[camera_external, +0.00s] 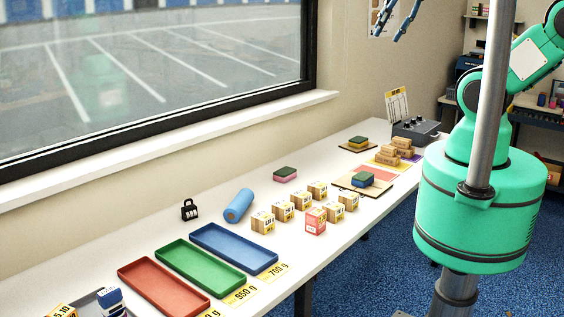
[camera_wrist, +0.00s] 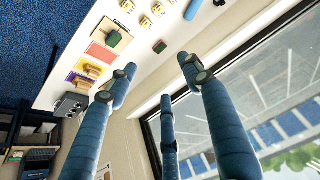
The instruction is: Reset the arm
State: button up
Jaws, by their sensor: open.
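My gripper (camera_external: 398,18) shows at the top edge of the external view, its blue fingers hanging above the far end of the white table (camera_external: 345,240). In the wrist view my gripper (camera_wrist: 160,84) has its blue fingers spread apart, with nothing between them. It is open and empty, well clear of the table. My green arm rises at the right of the external view, and its upper part runs out of the frame.
Red (camera_external: 150,289), green (camera_external: 200,267) and blue (camera_external: 235,247) trays lie at the table's near end. Several small cartons (camera_external: 262,221), a blue roll (camera_external: 239,205) and a dark control box (camera_external: 416,131) stand farther along. A window (camera_external: 160,70) lines the left.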

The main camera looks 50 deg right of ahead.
notch_tip(320, 180, down, 17)
jog(key=b, duration=1.6)
jog(key=shift+r, duration=0.15)
